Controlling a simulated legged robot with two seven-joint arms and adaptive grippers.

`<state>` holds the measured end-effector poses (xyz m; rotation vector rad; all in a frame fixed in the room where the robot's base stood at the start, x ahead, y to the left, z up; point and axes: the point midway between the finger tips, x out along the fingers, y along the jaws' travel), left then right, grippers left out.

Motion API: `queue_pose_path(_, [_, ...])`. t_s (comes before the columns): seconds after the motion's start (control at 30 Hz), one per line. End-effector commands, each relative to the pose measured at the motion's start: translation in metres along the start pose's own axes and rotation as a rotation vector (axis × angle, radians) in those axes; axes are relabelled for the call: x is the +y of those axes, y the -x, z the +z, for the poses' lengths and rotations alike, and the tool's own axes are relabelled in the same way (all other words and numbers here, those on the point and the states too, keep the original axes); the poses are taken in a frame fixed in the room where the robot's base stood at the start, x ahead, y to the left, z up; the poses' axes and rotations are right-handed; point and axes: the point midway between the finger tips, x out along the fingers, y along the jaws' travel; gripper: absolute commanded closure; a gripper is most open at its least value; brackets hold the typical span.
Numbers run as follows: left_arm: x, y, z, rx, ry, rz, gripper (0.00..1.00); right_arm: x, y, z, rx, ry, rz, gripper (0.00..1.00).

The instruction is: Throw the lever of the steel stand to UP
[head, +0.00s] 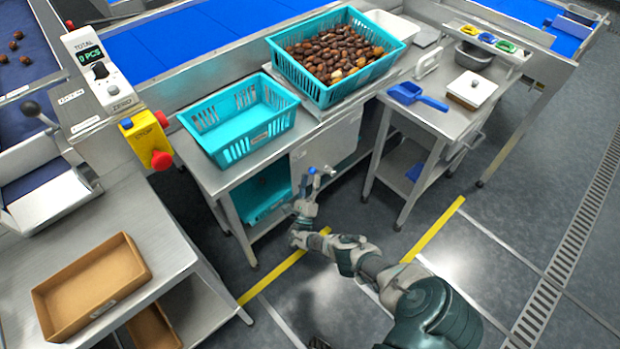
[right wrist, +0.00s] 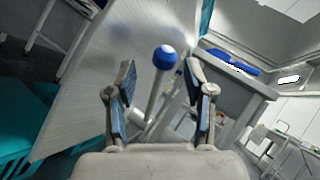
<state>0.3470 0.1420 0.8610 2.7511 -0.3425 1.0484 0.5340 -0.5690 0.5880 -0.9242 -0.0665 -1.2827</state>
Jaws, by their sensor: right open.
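The steel stand (head: 345,138) is under the teal crates, with a grey front panel that also fills much of the right wrist view (right wrist: 95,85). Its lever has a blue ball knob (head: 312,170) on a thin metal rod. In the right wrist view the blue knob (right wrist: 165,57) and rod stand between my open fingers, apart from both. My right gripper (head: 312,190) is open at the panel, with the lever at its fingertips. The lever's base is partly hidden by the gripper. Any position marks on the panel are too small to read. My left gripper is not in view.
A teal crate of dates (head: 375,72) and an empty teal crate (head: 205,150) stand above. A side table (head: 455,120) with a blue scoop (head: 415,95) is to the right. A yellow stop box (head: 145,140) is at left. Floor at right is clear.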

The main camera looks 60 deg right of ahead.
Motion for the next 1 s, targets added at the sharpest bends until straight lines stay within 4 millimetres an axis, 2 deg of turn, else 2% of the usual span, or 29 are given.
queue_pose_path(0.2, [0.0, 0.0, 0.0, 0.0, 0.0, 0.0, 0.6, 0.003, 0.041, 0.0, 0.002, -0.001, 0.004, 0.47])
queue_pose_path(0.37, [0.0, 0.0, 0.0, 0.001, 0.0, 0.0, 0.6, 0.003, 0.059, 0.0, 0.001, 0.0, 0.004, 0.47])
queue_pose_path(1.0, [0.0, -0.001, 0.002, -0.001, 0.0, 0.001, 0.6, 0.003, 0.064, -0.001, 0.0, -0.002, 0.003, 0.47])
